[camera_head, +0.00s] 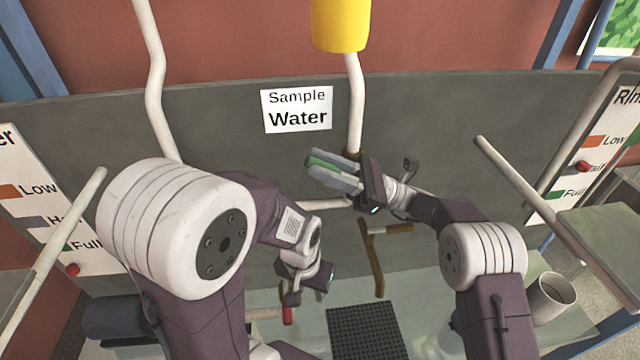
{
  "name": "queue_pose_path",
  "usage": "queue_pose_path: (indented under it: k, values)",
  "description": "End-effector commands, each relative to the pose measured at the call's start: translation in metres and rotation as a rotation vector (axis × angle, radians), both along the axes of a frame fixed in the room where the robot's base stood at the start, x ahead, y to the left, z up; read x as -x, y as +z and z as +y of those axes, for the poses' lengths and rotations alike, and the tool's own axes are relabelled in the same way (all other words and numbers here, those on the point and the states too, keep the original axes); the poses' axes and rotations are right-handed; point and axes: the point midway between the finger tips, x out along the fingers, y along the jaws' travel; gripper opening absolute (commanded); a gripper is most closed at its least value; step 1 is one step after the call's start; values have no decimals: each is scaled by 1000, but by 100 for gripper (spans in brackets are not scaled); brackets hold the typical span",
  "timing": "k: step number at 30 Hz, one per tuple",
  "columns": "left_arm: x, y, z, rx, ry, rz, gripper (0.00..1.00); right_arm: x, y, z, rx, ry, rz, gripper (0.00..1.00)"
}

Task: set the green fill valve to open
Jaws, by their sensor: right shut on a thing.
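The green fill valve (322,161) shows as a green handle near the white pipe, below the Sample Water sign. My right gripper (334,172) has its grey fingers shut on this green handle, and they hide much of it. The valve's body is hidden behind the gripper. My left gripper (291,296) hangs lower, pointing down, away from the green handle. Its fingers are small and seen from the side, so I cannot tell whether they are open.
A red handle (288,316) is just below my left gripper. A brown spout (378,270) hangs above a black grate (366,334). A white cup (552,298) stands at the right. White pipes (356,100) run along the grey panel (430,115).

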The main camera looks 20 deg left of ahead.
Motion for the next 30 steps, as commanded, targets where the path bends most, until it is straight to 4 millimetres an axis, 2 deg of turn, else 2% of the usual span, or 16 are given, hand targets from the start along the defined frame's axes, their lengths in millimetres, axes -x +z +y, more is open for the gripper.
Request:
queue_pose_path:
  k: [1, 6, 20, 21, 23, 30]
  values:
    - [0, -14, 0, 0, 0, 0, 36, 0, -7, -1, -13, 0, 6, 0]
    - [0, -25, 0, 0, 0, 0, 36, -1, 0, -2, -45, 0, 26, 0]
    - [0, -26, 0, 0, 0, 0, 36, -2, 5, -3, -55, -1, 34, 0]
    - [0, -26, 0, 0, 0, 0, 36, -2, 5, -3, -55, -1, 34, 35]
    - [0, -26, 0, 0, 0, 0, 36, -2, 5, -3, -55, -1, 34, 49]
    - [0, -26, 0, 0, 0, 0, 36, -2, 5, -2, -55, -1, 33, 49]
